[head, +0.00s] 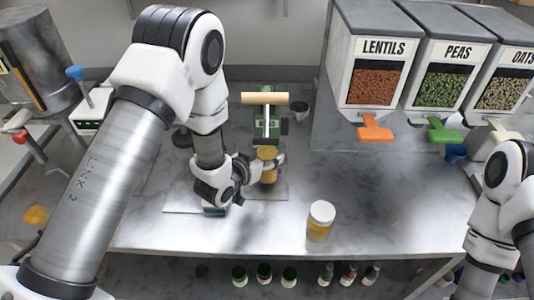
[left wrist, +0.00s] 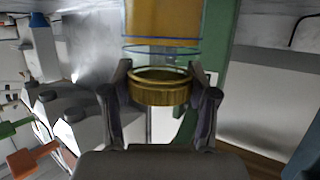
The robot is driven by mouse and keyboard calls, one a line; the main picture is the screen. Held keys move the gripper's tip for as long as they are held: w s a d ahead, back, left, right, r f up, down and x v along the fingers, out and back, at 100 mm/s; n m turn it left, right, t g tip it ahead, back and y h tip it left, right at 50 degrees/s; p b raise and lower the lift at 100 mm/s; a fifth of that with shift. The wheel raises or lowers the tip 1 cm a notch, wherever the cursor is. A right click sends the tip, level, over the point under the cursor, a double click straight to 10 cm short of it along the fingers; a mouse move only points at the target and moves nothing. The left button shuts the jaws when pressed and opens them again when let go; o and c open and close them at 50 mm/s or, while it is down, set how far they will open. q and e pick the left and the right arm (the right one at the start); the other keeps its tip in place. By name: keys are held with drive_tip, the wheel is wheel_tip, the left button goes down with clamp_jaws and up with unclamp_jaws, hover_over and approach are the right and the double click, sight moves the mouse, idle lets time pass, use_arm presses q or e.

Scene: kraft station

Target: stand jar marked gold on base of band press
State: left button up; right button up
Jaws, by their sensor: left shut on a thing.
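The jar with a gold lid (head: 267,168) holds something amber and is in front of the green band press (head: 267,125). My left gripper (head: 262,160) is shut on this jar from the left. In the left wrist view, the fingers of my left gripper (left wrist: 161,95) close around the gold lid (left wrist: 160,92), with the glass and amber contents (left wrist: 160,28) beyond it. The green press frame (left wrist: 217,45) shows just beside the jar there. I cannot tell whether the jar's bottom touches the press base. My right gripper is out of view.
A white-lidded jar (head: 320,221) with amber contents stands near the counter's front edge. Lentils (head: 372,62), peas and oats dispensers stand at the back right. The counter right of the white-lidded jar is clear.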

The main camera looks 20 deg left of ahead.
use_arm(q)
drive_tip(key=shift+w+a+f+p, duration=0.2)
drive_tip(key=shift+w+f+p, duration=0.1)
drive_tip(key=shift+f, duration=0.1)
drive_tip(key=shift+s+f, duration=0.15)
drive_tip(key=shift+f, duration=0.2)
clamp_jaws()
drive_tip(key=shift+s, duration=0.15)
drive_tip(key=shift+w+f, duration=0.3)
drive_tip(key=o, duration=1.5)
unclamp_jaws()
drive_tip(key=shift+w, duration=0.1)
drive_tip(key=shift+s+r, duration=0.2)
drive_tip(key=shift+r, duration=0.15)
drive_tip(key=shift+s+a, duration=0.1)
drive_tip(key=shift+s, duration=0.15)
drive_tip(key=b+v, duration=0.3)
drive_tip(key=v, duration=0.8)
drive_tip(key=shift+s+a, duration=0.1)
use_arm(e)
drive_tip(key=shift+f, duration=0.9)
